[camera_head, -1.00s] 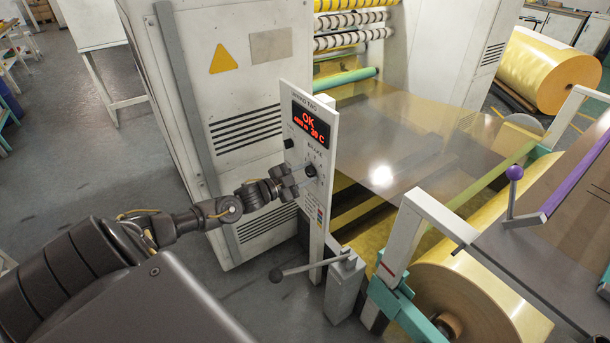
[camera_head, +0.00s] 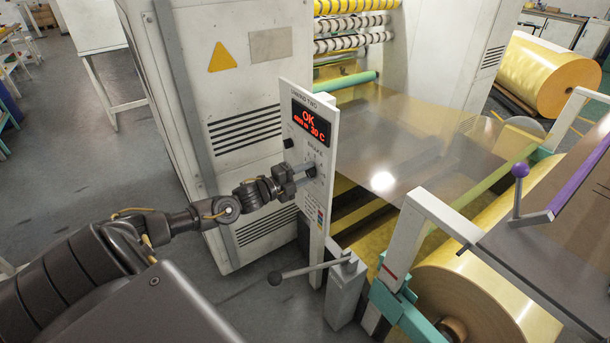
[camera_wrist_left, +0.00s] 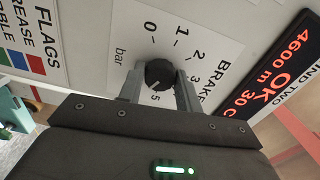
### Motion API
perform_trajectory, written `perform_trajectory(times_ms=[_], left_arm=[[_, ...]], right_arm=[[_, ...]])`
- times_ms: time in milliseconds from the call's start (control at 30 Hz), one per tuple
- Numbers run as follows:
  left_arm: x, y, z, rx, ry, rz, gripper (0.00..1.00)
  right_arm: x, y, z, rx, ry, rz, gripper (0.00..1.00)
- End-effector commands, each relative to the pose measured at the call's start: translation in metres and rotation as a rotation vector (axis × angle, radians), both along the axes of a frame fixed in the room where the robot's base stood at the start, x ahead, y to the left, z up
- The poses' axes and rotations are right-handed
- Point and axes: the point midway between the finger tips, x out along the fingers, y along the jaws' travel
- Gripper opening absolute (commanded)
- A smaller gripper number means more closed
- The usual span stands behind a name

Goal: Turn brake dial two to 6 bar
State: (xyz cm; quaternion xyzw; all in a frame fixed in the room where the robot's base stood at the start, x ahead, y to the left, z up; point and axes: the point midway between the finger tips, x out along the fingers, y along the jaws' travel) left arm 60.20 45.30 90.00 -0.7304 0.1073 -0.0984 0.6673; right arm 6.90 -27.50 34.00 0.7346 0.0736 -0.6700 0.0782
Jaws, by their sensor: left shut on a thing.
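The brake dial (camera_wrist_left: 160,74) is a round black knob on a white scale headed BRAKE and bar in the left wrist view. A pale mark shows on its lower left side, toward the bottom of the scale near the 5; some numbers are hidden by the fingers. My left gripper (camera_wrist_left: 161,88) is shut on the dial, one finger on each side. In the head view my left gripper (camera_head: 306,176) reaches the white WIND TWO panel (camera_head: 320,205) from the left. My right gripper is not in view.
A red display (camera_head: 311,121) reading OK sits above the dial, with a small black knob (camera_head: 287,143) below its left edge. A lever with a black ball (camera_head: 275,278) sticks out below my left wrist. A white cabinet (camera_head: 240,100) stands behind the panel.

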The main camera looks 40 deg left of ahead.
Motion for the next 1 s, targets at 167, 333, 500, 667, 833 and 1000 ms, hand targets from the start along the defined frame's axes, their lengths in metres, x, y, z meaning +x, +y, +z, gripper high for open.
perform_trajectory(times_ms=[167, 333, 500, 667, 833, 1000], left_arm=[[0.0001, 0.0001, 0.0001, 0.032, -0.010, 0.000, 0.12], [0.0001, 0.0000, 0.0003, 0.040, -0.012, 0.000, 0.12], [0.0000, 0.0000, 0.0002, 0.040, -0.012, 0.000, 0.12], [0.0000, 0.0000, 0.0001, 0.039, -0.012, 0.000, 0.41], [0.0000, 0.0000, 0.0000, 0.038, -0.012, 0.000, 0.56], [-0.0001, -0.0001, -0.0002, 0.039, -0.011, 0.000, 0.56]], right_arm=[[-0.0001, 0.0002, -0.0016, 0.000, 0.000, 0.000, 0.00], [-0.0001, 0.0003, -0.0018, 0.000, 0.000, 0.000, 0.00], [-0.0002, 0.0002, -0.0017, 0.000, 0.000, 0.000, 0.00], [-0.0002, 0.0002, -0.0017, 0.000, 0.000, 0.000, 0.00], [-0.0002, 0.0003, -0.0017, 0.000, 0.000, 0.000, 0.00], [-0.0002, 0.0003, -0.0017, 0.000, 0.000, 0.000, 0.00]])
